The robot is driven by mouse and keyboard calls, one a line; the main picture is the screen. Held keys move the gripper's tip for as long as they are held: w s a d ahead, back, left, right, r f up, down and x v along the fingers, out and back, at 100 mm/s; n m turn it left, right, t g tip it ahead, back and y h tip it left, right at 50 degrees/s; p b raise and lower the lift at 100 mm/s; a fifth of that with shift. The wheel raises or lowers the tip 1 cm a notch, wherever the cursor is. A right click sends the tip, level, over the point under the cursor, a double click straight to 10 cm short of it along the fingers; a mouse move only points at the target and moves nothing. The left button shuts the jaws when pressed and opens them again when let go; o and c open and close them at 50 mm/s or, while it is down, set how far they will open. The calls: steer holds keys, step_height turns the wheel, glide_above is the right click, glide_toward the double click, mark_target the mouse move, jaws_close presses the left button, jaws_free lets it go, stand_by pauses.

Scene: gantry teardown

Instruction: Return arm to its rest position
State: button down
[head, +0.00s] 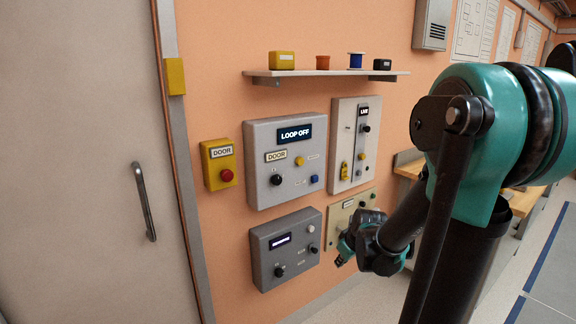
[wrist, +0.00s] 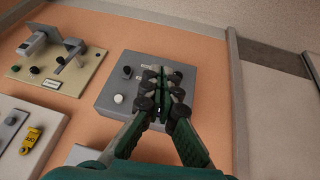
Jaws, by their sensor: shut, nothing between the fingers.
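My gripper (head: 345,252) is low in front of the wall panels in the head view, at the end of my teal and black arm. In the wrist view its two green fingers (wrist: 162,92) are together and hold nothing. Behind them is the dark grey lower box (wrist: 112,88), partly covered by the fingers. I cannot tell whether they touch it. In the head view this box (head: 287,249) is left of my gripper. The beige panel (head: 338,222) is just behind and above my gripper, partly covered by it.
A grey box reading "LOOP OFF" (head: 287,160) and a "LIVE" panel (head: 354,146) hang above. A yellow door box with a red button (head: 219,165) is left, beside the grey door (head: 80,170). A shelf (head: 325,74) with small items juts out. A workbench (head: 522,200) stands right.

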steer(key=s+d+f+m+g+h, duration=0.1)
steer(key=s+m, duration=0.5)
steer(key=s, duration=0.9)
steer(key=shift+d+f+m+h, duration=0.3)
steer(key=shift+d+f, duration=0.2)
steer(key=shift+d, duration=0.05)
steer(key=c, duration=2.3)
jaws_free()
